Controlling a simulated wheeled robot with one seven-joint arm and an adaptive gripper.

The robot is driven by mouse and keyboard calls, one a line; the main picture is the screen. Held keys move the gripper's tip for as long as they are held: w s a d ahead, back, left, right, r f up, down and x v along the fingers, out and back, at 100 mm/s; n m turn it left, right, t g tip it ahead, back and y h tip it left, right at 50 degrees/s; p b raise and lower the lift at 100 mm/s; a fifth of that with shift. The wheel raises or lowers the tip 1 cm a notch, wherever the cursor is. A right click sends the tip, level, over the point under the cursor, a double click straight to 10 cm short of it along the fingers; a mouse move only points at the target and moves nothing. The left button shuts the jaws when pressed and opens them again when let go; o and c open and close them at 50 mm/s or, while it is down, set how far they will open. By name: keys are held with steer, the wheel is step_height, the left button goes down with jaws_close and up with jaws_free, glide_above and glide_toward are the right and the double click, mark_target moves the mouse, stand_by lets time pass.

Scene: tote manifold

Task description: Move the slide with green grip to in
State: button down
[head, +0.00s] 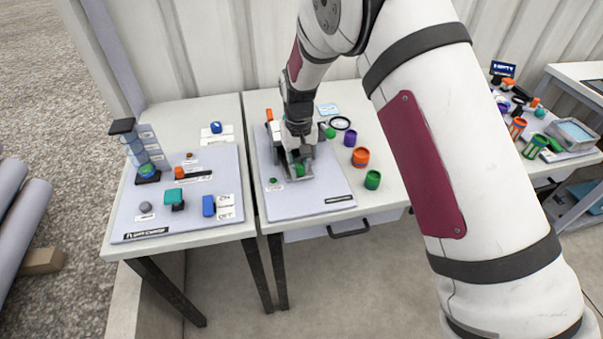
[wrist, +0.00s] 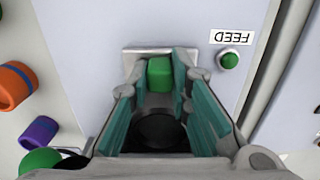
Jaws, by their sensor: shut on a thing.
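The slide's green grip (head: 300,170) shows at the front of a grey fixture (head: 283,179) on the right-hand table's board. In the wrist view the green grip (wrist: 160,74) sits between the tips of my gripper (wrist: 159,78), with a finger against each side. My gripper (head: 299,162) is shut on it, low over the board. A light grey part (wrist: 160,50) lies just beyond the grip. My gripper and wrist hide much of the fixture in the head view.
A green button (wrist: 229,60) beside a FEED label (wrist: 233,37) is close by. The left table holds a clear column (head: 146,160) and small blocks. The board's front is clear.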

steer(key=shift+w, duration=0.3)
steer(key=c, duration=1.5)
jaws_free()
steer(key=shift+s, duration=0.1)
step_height(320, 180, up, 12)
